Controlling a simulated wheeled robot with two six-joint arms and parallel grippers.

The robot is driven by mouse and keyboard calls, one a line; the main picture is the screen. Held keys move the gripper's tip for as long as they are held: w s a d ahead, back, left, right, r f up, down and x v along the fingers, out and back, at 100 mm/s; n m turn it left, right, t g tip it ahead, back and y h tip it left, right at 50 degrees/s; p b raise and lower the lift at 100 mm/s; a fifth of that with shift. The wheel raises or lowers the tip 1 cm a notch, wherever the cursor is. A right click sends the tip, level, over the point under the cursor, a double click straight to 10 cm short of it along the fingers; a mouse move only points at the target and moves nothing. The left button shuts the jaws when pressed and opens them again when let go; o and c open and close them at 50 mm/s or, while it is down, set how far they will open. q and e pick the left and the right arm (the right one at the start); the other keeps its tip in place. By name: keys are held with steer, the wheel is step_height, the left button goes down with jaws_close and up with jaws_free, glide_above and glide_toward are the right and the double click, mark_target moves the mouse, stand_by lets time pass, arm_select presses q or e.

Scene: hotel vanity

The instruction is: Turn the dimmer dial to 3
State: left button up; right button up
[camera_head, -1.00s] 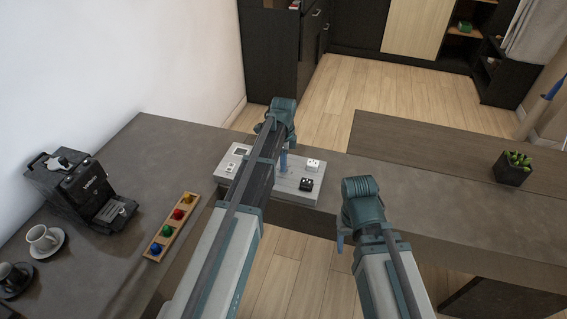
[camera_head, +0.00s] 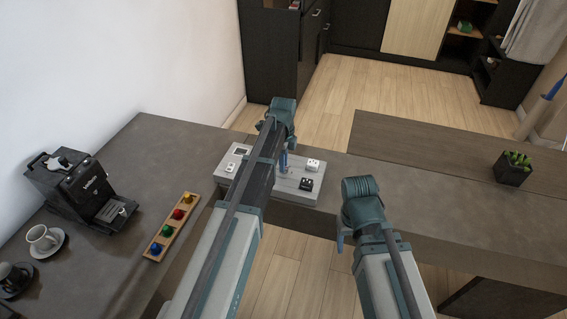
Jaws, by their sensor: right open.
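A light grey control panel (camera_head: 300,191) lies on the dark counter, partly under my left arm. A white switch (camera_head: 313,165) and a black switch (camera_head: 306,184) show at its right end. A small white part (camera_head: 231,167) and a dark square (camera_head: 241,151) show at its left end. I cannot make out the dimmer dial; my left arm covers the panel's middle. My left gripper (camera_head: 284,160) points down at the panel, mostly hidden behind its arm; its jaws cannot be made out. My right gripper (camera_head: 341,238) is open, apart from the panel, beyond the counter's front edge.
A black coffee machine (camera_head: 85,190), cups on saucers (camera_head: 42,238) and a wooden tray (camera_head: 151,254) with several coloured knobs stand on the counter at left. A potted plant (camera_head: 513,168) stands at right. The counter (camera_head: 430,205) between panel and plant is clear.

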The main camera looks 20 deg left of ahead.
arm_select(q)
steer(key=o, duration=0.3)
steer(key=shift+o, duration=0.2)
steer(key=shift+r, duration=0.1)
step_height(320, 180, up, 14)
steer(key=p, duration=1.3)
steer(key=shift+f+p, duration=0.2)
steer(key=shift+p, duration=0.2)
